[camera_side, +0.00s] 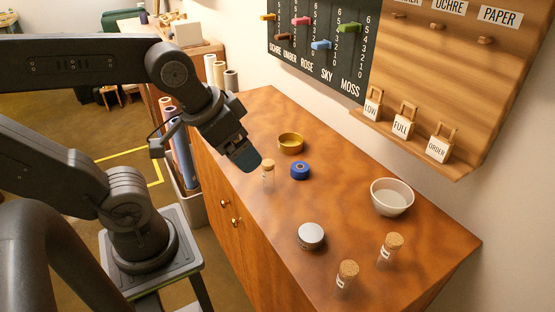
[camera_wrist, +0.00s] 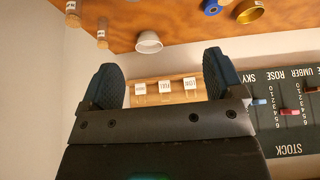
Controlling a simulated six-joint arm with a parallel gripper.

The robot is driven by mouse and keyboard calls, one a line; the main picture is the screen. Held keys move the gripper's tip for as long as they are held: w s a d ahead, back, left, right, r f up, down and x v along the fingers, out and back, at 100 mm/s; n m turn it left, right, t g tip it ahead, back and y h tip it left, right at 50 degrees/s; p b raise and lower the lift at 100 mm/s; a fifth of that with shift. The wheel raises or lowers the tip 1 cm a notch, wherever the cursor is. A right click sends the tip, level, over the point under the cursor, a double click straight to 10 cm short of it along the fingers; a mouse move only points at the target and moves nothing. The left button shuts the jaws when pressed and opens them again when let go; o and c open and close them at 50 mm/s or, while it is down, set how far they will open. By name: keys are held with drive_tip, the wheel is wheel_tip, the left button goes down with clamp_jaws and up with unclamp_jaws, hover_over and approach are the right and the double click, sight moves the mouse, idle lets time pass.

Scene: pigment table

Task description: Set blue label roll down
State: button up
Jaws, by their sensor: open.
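The blue label roll (camera_side: 300,170) sits on the wooden cabinet top (camera_side: 350,232), between a corked vial and the white bowl. It also shows at the top edge of the wrist view (camera_wrist: 212,8). My gripper (camera_side: 247,160) is above the cabinet's left edge, to the left of the roll and apart from it. In the wrist view my gripper (camera_wrist: 163,80) has its two dark fingers spread wide, with nothing held between them.
A brass dish (camera_side: 291,143) stands just behind the roll and a corked vial (camera_side: 268,178) stands left of it, close to my gripper. A white bowl (camera_side: 392,197), a grey-lidded tin (camera_side: 310,236) and two corked vials (camera_side: 346,278) stand further right and forward.

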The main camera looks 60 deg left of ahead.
drive_tip(key=m+y, duration=1.2)
drive_tip(key=m, duration=1)
approach(301, 168)
drive_tip(key=d, duration=0.1)
drive_tip(key=s+d+r, duration=0.1)
drive_tip(key=shift+s+d+g, duration=0.1)
drive_tip(key=shift+d+g, duration=0.2)
drive_tip(key=shift+d, duration=0.05)
drive_tip(key=shift+a+f+m+y, duration=0.1)
drive_tip(key=shift+f+m+y, duration=0.1)
drive_tip(key=shift+m+y, duration=0.1)
drive_tip(key=x, duration=1.3)
drive_tip(key=shift+w+a, duration=0.15)
drive_tip(key=shift+w, duration=0.25)
drive_tip(key=shift+c, duration=0.3)
drive_tip(key=c, duration=1)
